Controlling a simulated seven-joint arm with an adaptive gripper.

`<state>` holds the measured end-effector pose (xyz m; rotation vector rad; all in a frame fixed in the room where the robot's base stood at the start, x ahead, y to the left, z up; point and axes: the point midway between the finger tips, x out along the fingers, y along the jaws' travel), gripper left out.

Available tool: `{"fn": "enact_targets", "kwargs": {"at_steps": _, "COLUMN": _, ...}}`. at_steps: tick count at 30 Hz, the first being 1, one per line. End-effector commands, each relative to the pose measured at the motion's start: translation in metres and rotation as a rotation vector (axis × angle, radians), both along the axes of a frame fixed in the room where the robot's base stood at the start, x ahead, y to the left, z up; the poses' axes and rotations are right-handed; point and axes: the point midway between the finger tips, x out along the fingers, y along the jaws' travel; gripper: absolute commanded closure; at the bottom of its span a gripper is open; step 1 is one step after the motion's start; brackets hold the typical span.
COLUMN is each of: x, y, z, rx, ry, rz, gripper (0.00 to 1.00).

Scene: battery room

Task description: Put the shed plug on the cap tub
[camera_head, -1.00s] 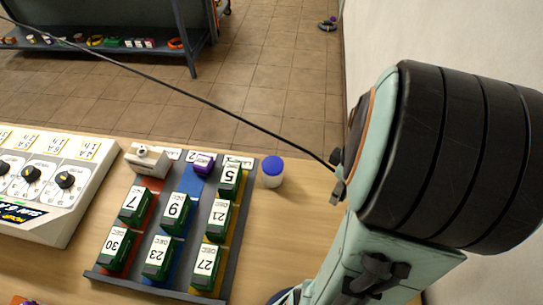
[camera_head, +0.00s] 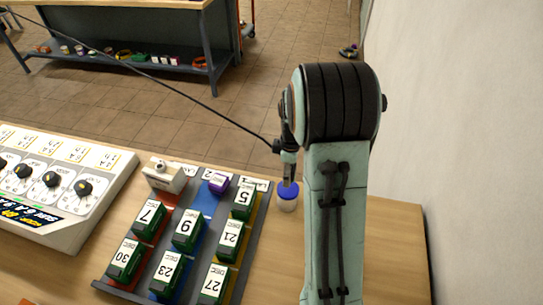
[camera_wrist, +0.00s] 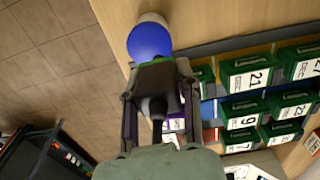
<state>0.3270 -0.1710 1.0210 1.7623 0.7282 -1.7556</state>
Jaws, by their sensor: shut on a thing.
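My gripper (camera_head: 288,176) points down over the cap tub. The cap tub (camera_head: 287,204) is a small white pot with a blue lid (camera_head: 289,191), standing on the table to the right of the rack. In the wrist view my gripper (camera_wrist: 157,74) is shut on a small dark thing with a green end, which I take for the shed plug (camera_wrist: 156,63). The blue lid (camera_wrist: 149,40) lies right beyond that green end. I cannot tell whether the plug touches the lid. The plug is hardly visible in the head view.
A grey rack (camera_head: 257,222) holds several green numbered blocks, with a purple block (camera_head: 218,184) and a white box (camera_head: 164,174) at its far edge. A white dial panel (camera_head: 110,185) is at left. A thin black cable runs to my wrist. The table right of my arm is clear.

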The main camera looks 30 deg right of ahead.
Motion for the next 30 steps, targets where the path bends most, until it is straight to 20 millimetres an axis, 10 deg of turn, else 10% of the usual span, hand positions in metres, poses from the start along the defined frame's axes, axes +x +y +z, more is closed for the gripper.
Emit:
{"fn": "enact_targets", "kwargs": {"at_steps": 12, "x": 0.013, "y": -0.007, "z": -0.046, "rx": 0.001, "ry": 0.001, "rz": 0.000, "gripper": 1.00}}
{"fn": "enact_targets", "kwargs": {"at_steps": 24, "x": 0.013, "y": -0.007, "z": -0.051, "rx": -0.001, "ry": -0.001, "rz": 0.000, "gripper": 1.00}}
{"fn": "enact_targets", "kwargs": {"at_steps": 25, "x": 0.013, "y": -0.007, "z": -0.051, "rx": -0.001, "ry": -0.001, "rz": 0.000, "gripper": 0.63}}
{"fn": "enact_targets", "kwargs": {"at_steps": 27, "x": 0.013, "y": -0.007, "z": -0.051, "rx": -0.001, "ry": -0.001, "rz": 0.000, "gripper": 0.43}}
{"fn": "enact_targets", "kwargs": {"at_steps": 30, "x": 0.013, "y": -0.007, "z": -0.050, "rx": -0.001, "ry": -0.001, "rz": 0.000, "gripper": 0.43}}
